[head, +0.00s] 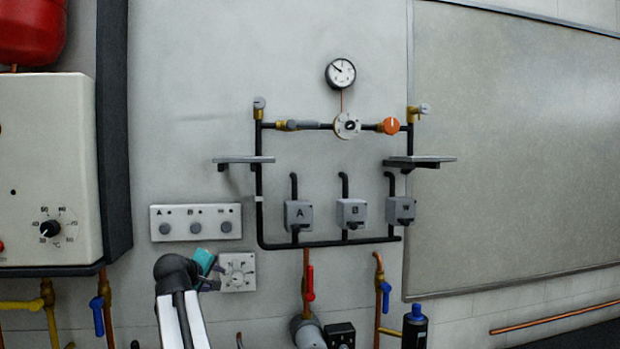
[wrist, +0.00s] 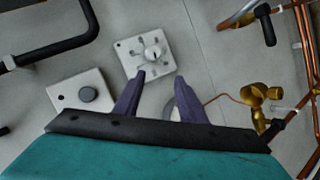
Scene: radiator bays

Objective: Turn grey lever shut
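A grey lever (head: 302,125) lies along the dark horizontal pipe, on a brass valve left of a round white fitting (head: 347,126). Its handle looks in line with the pipe. My gripper (head: 216,277) is low on the wall, well below and left of that lever, beside a square white dial plate (head: 238,272). In the wrist view my gripper (wrist: 161,78) has its two purple fingers apart with nothing between them. The dial plate (wrist: 124,47) is just beyond the fingertips. I cannot make out the grey lever in the wrist view.
Two shelves (head: 243,160) (head: 419,160) jut from the wall below the pipe. Grey boxes A, B and W (head: 298,214) hang lower. A switch panel (head: 195,222) is above my gripper.

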